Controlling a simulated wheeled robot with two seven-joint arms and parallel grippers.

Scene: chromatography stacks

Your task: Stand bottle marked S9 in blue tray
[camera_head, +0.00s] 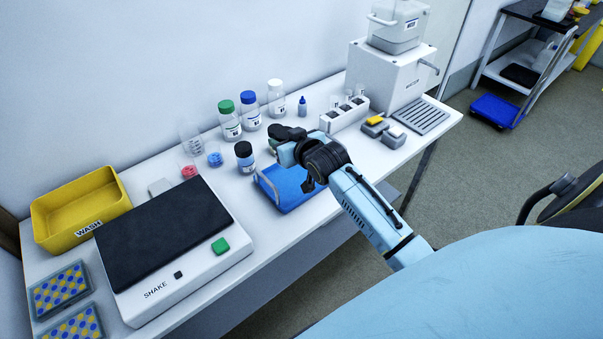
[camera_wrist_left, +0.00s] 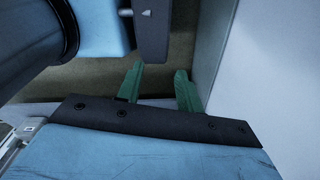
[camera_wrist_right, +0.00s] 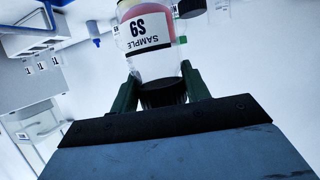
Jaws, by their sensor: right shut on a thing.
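The bottle marked S9 (camera_wrist_right: 150,45) shows in the right wrist view, with a white "SAMPLE S9" label, a reddish band and a dark cap. My right gripper (camera_wrist_right: 160,92) is shut on its dark cap. In the head view the right gripper (camera_head: 276,146) is over the table by the far side of the blue tray (camera_head: 290,190), and the bottle is mostly hidden there. The arm covers part of the tray; its visible floor looks empty. My left gripper (camera_wrist_left: 157,85) shows only in its wrist view, fingers apart with nothing between them.
A black-capped bottle (camera_head: 245,160) stands just left of the tray. Green-capped (camera_head: 230,122), blue-capped (camera_head: 250,112) and white-capped (camera_head: 276,100) bottles stand behind. The shaker (camera_head: 170,240) and yellow wash bin (camera_head: 80,208) are left. A white rack (camera_head: 343,115) is right.

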